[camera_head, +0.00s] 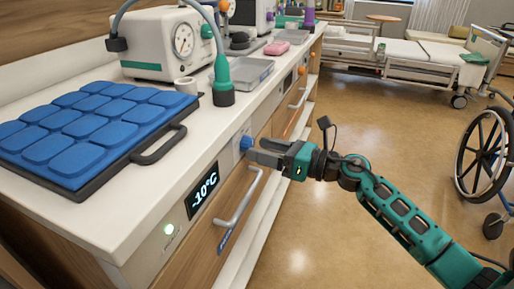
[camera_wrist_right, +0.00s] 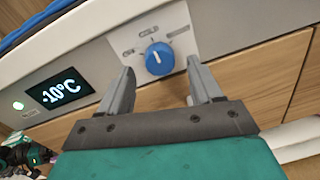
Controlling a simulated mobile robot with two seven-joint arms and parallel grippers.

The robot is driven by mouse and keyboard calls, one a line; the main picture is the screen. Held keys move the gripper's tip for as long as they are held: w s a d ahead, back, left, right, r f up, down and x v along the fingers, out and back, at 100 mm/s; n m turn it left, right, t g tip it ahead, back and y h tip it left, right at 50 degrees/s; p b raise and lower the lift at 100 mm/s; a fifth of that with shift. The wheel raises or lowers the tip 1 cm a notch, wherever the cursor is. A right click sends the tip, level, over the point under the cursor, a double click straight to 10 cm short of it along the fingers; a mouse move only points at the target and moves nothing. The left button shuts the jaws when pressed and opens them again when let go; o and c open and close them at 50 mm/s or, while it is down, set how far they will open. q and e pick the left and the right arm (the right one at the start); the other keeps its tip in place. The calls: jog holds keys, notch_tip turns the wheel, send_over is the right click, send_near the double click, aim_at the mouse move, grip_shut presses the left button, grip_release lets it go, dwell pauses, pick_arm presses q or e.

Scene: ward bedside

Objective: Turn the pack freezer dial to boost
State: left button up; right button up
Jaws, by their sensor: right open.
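The blue freezer dial (camera_head: 246,143) sits on a light plate on the counter front, right of the display (camera_head: 202,190) reading -10°C. In the right wrist view, the dial (camera_wrist_right: 160,58) has a short white pointer mark leaning toward the COLD label above it. Small labels flank it and are hard to read. My right gripper (camera_head: 252,150) is open in front of the dial. In the right wrist view its fingertips (camera_wrist_right: 160,72) stand left and right of the dial, with gaps on both sides.
A grey handle (camera_head: 240,205) juts out below the dial. A green light (camera_head: 169,230) glows left of the display. Above, the counter holds a tray of blue packs (camera_head: 95,125), a gauge machine (camera_head: 160,45) and a green-ended hose (camera_head: 222,85). The floor right is clear up to a wheelchair (camera_head: 485,150).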

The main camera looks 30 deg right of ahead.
jog(key=shift+x, duration=1.15)
jog(key=shift+c, duration=0.4)
jog(key=c, duration=1)
